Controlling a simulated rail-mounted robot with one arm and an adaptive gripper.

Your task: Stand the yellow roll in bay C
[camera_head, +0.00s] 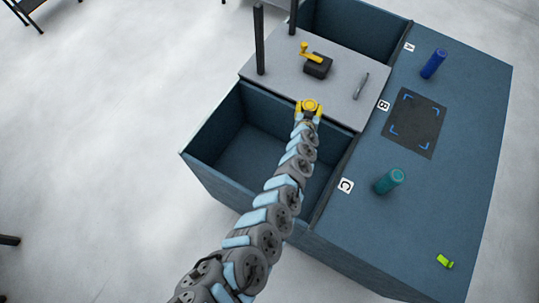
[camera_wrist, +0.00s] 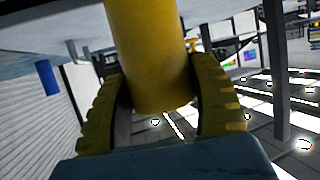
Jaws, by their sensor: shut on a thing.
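The yellow roll (camera_head: 310,105) is between the yellow fingers of my gripper (camera_head: 309,109), which are shut on it. In the wrist view the roll (camera_wrist: 148,50) runs up out of the top of the picture, with a finger of my gripper (camera_wrist: 160,78) on each side. In the head view it shows nearly end-on, at the border of the grey panel and bay C. Its height above them is hard to tell. Bay C (camera_head: 205,137) is an open, deep blue compartment beside its C label (camera_head: 346,186). My arm hides part of it, and its visible floor is bare.
A grey panel (camera_head: 285,85) beyond bay C carries a black block with a yellow crank (camera_head: 317,66), a grey tool (camera_head: 361,86) and dark posts (camera_head: 259,40). The blue top at right holds a blue roll (camera_head: 433,64), a teal roll (camera_head: 389,181), a black mat (camera_head: 414,124) and a green item (camera_head: 445,261).

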